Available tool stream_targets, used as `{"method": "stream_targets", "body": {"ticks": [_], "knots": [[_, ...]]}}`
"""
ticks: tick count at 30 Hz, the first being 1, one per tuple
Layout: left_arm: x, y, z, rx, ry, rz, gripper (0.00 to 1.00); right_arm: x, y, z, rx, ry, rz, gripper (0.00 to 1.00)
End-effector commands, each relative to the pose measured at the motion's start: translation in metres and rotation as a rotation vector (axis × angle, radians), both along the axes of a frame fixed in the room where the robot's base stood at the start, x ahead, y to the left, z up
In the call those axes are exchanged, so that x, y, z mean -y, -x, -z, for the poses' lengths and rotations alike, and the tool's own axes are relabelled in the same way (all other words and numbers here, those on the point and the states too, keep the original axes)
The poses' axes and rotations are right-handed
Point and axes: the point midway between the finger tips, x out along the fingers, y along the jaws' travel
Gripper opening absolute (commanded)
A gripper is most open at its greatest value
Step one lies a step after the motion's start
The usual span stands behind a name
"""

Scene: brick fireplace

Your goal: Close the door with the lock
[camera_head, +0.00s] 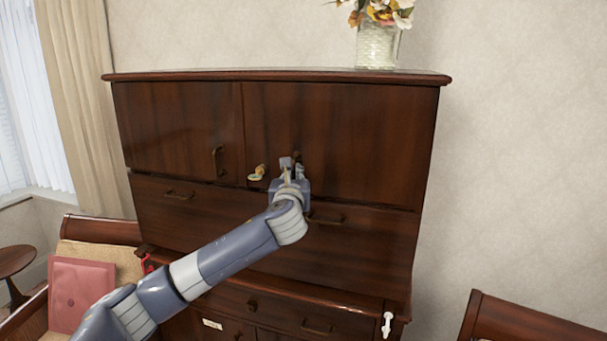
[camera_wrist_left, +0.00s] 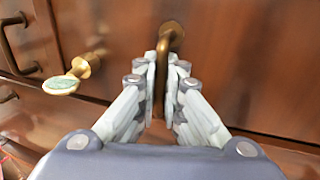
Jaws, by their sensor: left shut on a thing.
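The dark wood cabinet has two upper doors side by side. The right upper door (camera_head: 345,135) looks flush with the left door (camera_head: 180,125), though a small gap cannot be ruled out. The lock (camera_head: 257,173) is a brass fitting near the right door's left edge, with a pale oval key-like end sticking out; it also shows in the left wrist view (camera_wrist_left: 84,66). My left gripper (camera_head: 291,168) is shut on the right door's brass handle (camera_wrist_left: 170,38), just right of the lock. The fingers hide the handle's lower part. My right gripper is not in view.
A vase of flowers (camera_head: 377,42) stands on the cabinet top. Drawer handles (camera_head: 326,220) stick out below the doors.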

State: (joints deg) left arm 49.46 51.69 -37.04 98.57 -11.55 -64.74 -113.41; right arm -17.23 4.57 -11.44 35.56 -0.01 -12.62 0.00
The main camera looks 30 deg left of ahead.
Motion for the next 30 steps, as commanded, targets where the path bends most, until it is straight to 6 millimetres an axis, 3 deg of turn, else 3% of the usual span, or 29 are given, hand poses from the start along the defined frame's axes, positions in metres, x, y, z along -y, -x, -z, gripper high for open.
{"method": "stream_targets", "body": {"ticks": [2, 8, 10, 11, 23, 30], "knots": [[-0.010, 0.002, -0.006, 0.006, -0.003, -0.012, 0.00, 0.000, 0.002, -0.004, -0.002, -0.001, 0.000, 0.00], [-0.010, 0.002, -0.005, 0.008, -0.002, -0.010, 0.00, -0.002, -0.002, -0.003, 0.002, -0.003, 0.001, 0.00], [-0.009, 0.002, -0.005, 0.008, -0.001, -0.010, 0.15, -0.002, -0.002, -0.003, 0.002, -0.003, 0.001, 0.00], [-0.009, 0.002, -0.005, 0.008, -0.001, -0.010, 0.17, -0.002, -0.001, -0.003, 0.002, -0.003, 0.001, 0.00], [-0.007, 0.004, -0.003, 0.005, -0.002, -0.008, 0.17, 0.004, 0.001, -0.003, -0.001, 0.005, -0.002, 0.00], [0.007, 0.028, -0.003, 0.005, -0.003, -0.008, 0.17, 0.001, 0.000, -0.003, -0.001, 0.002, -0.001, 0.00]]}}
